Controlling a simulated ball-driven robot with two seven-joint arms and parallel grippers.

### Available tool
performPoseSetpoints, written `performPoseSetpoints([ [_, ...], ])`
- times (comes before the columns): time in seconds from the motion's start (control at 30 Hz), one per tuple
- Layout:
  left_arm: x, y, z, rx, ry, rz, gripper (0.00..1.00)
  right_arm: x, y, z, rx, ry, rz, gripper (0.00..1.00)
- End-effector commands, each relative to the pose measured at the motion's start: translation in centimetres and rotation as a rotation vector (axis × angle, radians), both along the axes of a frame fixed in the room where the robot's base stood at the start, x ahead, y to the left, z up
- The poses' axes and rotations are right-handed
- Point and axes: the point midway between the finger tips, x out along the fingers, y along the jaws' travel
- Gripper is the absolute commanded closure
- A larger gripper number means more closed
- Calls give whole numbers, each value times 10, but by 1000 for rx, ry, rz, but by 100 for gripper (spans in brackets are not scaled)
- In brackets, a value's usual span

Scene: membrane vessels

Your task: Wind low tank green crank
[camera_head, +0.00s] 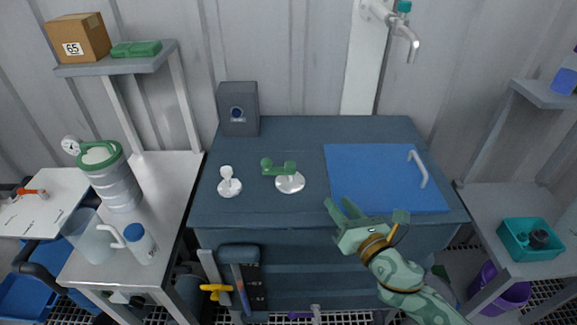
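The low tank (300,214) is a dark blue cabinet-like block in the middle of the camera_head view. Its green crank (279,167) has a bar with knobs at its ends and sits on a round white base (290,184) on the tank's top. My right gripper (338,206), pale green, is in front of and to the right of the crank, near the top's front edge. Its fingers look apart, with nothing seen between them, and it is not touching the crank. My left gripper is not in view.
A white valve knob (229,186) stands left of the crank. A blue lid (385,180) with a pale handle lies on the right of the top. A grey box (238,108) stands at the back left. A tap (408,40) hangs above. Side tables flank the tank.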

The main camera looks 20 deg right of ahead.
Motion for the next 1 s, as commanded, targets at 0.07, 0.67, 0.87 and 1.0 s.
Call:
performPoseSetpoints([
  [0.07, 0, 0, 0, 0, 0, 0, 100, 7, 8, 0, -161, -50, 88, 67],
  [0.67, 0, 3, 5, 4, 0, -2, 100, 102, 46, -1, -333, -111, 181, 67],
  [0.87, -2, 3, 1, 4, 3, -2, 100, 143, 60, -2, -332, -109, 181, 67],
  [1.0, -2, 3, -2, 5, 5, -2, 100, 159, 65, -3, -332, -108, 182, 67],
])
